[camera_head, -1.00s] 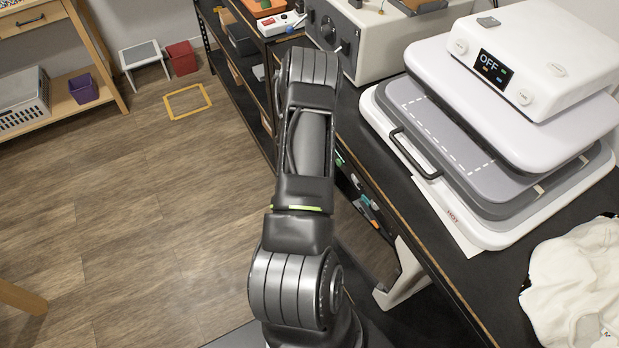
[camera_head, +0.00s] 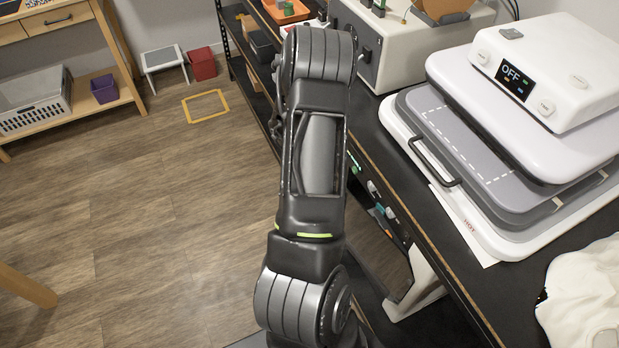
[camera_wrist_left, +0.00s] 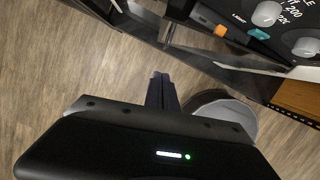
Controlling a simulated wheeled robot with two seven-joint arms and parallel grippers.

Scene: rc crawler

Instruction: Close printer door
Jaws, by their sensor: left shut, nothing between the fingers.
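The printer's front panel (camera_head: 376,205), with knobs and small orange and teal parts, shows below the edge of the black worktop in the head view. A pale-framed panel (camera_head: 421,282), which looks like its open door, juts out below it; my arm hides part of this area. In the left wrist view the control panel (camera_wrist_left: 252,28) with knobs is at the upper right. My left gripper (camera_wrist_left: 161,82) is shut and empty over the floor, a little below the panel's edge in that picture. In the head view my arm hides the gripper. My right gripper is in neither view.
A heat press (camera_head: 545,85) marked OFF stands on the worktop (camera_head: 480,283), with white cloth (camera_head: 590,295) nearer. A grey machine (camera_head: 395,45) is behind. The wooden floor (camera_head: 150,240) at left is largely clear. A yellow frame (camera_head: 205,106) lies there.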

